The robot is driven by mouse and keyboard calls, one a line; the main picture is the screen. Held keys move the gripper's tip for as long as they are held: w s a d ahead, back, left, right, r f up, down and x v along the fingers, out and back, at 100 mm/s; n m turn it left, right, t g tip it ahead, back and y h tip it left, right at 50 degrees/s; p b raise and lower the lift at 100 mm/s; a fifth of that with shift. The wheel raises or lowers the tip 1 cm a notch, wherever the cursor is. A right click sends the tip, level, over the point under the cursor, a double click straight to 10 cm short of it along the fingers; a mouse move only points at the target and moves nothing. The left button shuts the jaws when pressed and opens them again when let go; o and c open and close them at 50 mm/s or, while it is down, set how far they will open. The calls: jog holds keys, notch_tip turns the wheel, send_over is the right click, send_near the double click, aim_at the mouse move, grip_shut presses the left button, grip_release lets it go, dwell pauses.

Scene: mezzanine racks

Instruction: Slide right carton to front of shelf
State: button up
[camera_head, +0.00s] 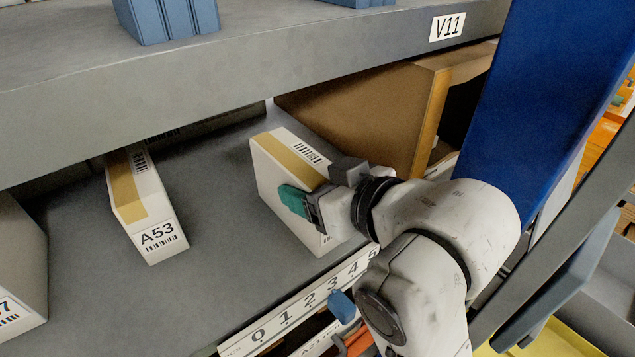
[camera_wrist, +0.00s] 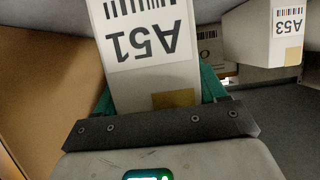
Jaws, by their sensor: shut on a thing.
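The right carton (camera_head: 266,170), white with a tan tape strip and a barcode on top, stands on the grey shelf (camera_head: 210,225). In the wrist view its face reads A51 (camera_wrist: 148,45), upside down. My gripper (camera_head: 305,203) is shut on this carton, with a green finger on its left side in the head view. In the wrist view green fingers show on both sides of the carton (camera_wrist: 160,98). My gripper and wrist hide much of the carton's front in the head view. Bare shelf shows between the carton and the numbered front edge.
Carton A53 (camera_head: 140,205) stands to the left with a clear gap. Another carton (camera_head: 20,262) is at the far left. An upper shelf (camera_head: 250,60) marked V11 hangs above. A brown box (camera_head: 375,112) stands behind right, near a blue post (camera_head: 545,90). A number strip (camera_head: 300,305) runs along the front edge.

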jog(key=o, duration=1.4)
jog(key=shift+s+d, duration=0.1)
jog(key=shift+r, duration=0.1)
